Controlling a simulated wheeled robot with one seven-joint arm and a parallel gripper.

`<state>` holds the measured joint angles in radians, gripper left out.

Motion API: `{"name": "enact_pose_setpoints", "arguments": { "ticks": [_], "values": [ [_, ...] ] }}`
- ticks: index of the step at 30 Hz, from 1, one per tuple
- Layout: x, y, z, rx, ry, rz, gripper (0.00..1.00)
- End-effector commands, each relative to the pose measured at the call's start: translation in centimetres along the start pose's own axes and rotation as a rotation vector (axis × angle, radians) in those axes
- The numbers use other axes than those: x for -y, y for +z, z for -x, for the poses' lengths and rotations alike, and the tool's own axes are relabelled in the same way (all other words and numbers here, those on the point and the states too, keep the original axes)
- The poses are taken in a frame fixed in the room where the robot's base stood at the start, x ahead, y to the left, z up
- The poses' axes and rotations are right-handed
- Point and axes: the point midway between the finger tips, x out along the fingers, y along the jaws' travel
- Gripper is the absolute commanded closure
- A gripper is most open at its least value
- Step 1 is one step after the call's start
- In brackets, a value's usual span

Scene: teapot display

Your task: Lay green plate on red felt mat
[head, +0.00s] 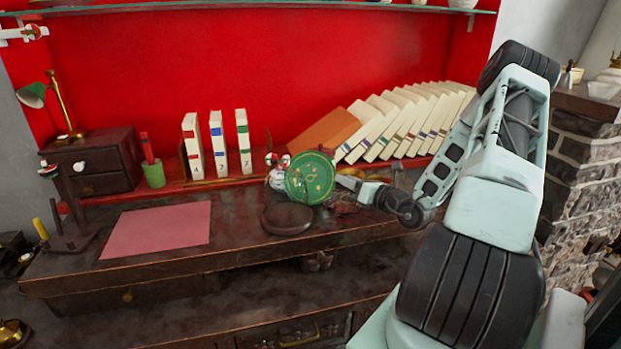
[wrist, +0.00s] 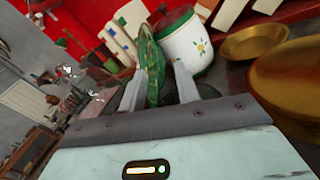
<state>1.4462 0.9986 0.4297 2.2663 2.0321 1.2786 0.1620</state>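The green plate (head: 310,178) stands nearly upright in the head view, its patterned face towards the camera. It is near the back of the desk, by a dark round stand (head: 287,219); whether it rests on anything is unclear. My gripper (head: 343,183) is at its right edge. In the wrist view the plate (wrist: 151,68) shows nearly edge-on between the two fingers of my gripper (wrist: 162,78). Whether both fingers press on it is unclear. The red felt mat (head: 157,230) lies flat and bare on the desk's left part.
A white pot with a green rim (wrist: 194,43) and brass dishes (wrist: 254,42) are close to my gripper in the wrist view. Upright books (head: 218,145) and leaning books (head: 405,122) line the back.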

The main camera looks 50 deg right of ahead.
Motion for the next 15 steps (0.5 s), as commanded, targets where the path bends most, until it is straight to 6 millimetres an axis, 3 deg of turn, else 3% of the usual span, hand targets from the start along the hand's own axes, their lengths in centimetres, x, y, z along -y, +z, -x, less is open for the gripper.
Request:
{"name": "enact_pose_setpoints", "arguments": {
  "ticks": [10, 15],
  "values": [
    [-0.6, 0.0, -4.3, 0.000, 0.004, 0.001, 0.68],
    [-0.5, -0.1, -5.1, 0.000, 0.001, 0.001, 0.68]
  ]
}}
